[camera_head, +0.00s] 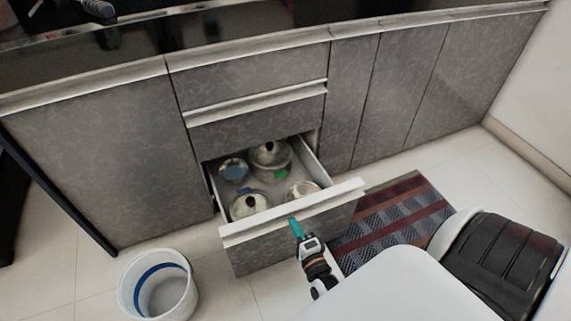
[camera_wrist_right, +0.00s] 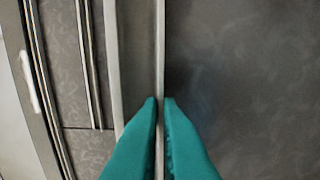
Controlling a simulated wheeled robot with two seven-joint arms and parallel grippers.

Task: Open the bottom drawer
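The bottom drawer (camera_head: 285,243) is pulled out of the grey cabinet, and its inside shows from above. Its pale handle strip (camera_head: 340,194) runs along the top of the drawer front. My right gripper (camera_head: 294,221) is at the middle of that strip. In the right wrist view its teal fingers (camera_wrist_right: 161,101) lie on both sides of the strip's thin edge (camera_wrist_right: 160,60), close together on it. My left gripper is not in view.
Several metal pots with lids, among them one at the back (camera_head: 271,155), sit in the drawer. A white bucket (camera_head: 130,289) stands on the floor at front left. A striped rug (camera_head: 400,215) lies right of the drawer. The drawers above are shut.

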